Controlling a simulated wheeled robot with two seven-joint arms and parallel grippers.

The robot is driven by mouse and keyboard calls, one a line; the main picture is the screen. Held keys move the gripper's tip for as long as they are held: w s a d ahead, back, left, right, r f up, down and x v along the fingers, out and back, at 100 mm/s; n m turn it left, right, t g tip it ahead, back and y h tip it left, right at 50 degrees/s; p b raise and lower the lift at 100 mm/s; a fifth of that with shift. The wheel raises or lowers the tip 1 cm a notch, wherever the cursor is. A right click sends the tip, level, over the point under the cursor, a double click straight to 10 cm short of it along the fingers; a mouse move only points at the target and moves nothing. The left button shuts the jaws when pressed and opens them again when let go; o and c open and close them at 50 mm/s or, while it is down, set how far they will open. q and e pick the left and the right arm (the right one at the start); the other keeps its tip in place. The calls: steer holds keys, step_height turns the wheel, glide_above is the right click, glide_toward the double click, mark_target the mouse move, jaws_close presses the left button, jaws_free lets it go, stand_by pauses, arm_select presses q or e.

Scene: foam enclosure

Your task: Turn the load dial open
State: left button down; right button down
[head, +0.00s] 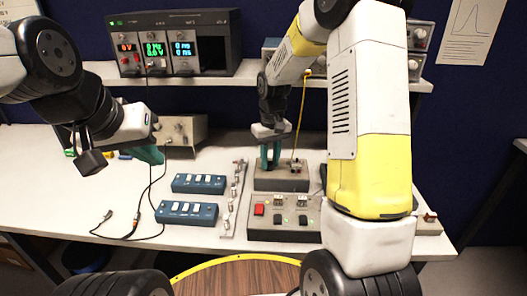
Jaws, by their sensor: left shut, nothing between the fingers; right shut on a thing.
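My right gripper (270,157) points down with its teal fingers over the left part of a small grey box (281,182) on the bench. It is shut on what appears to be the load dial there. The dial itself is hidden by the fingers, so I cannot tell its angle. My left gripper (150,155) is shut and empty, held at the left above the bench, well away from the box.
A grey panel (284,234) with a red switch and black switches lies in front of the box. Two blue switch boxes (199,183) and a metal strip (233,200) lie left of it. Black cables (130,236) trail at the left. An instrument with lit displays (175,43) stands on the shelf.

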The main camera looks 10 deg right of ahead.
mark_target(271, 163)
steer(key=shift+w+n, duration=0.1)
steer(key=shift+n, duration=0.9)
steer(key=c, duration=1.1)
jaws_free()
steer(key=shift+c, duration=0.2)
steer(key=shift+d+r, duration=0.1)
steer(key=shift+r, duration=3.85)
steer(key=shift+r, duration=0.1)
steer(key=s+r+m+t, duration=0.1)
steer(key=s+r+t, duration=0.1)
steer(key=s+r, duration=0.2)
steer(key=s+d+r+m+t+y, duration=0.1)
steer(key=s+r, duration=0.3)
steer(key=s, duration=0.7)
steer(key=s+d+r+m+t+y, duration=0.1)
steer(key=s+r+m+t, duration=0.1)
steer(key=s, duration=0.6)
steer(key=shift+r+m+t, duration=0.4)
steer(key=shift+r+t, duration=0.2)
steer(key=shift+r, duration=0.3)
